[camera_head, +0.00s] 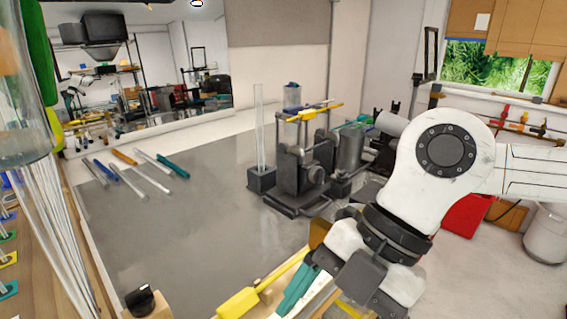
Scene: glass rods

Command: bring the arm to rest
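My white arm with dark joints comes in from the right in the head view and bends down over the front of the table. My gripper (362,272) is at its lower end, above the table's front right. I cannot make out its fingertips clearly, so I cannot tell whether it is open or shut or holds anything. Teal and yellow items lie close below and to the left of it. Several glass rods and coloured sticks (128,172) lie apart on the back left of the grey table top (190,240).
A dark metal apparatus (300,165) stands mid-table, with a clear upright rod in a block (261,178) beside it. A yellow-handled tool (245,300) lies at the front. A bundle of tall glass rods (55,220) stands at left. The table's centre left is clear.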

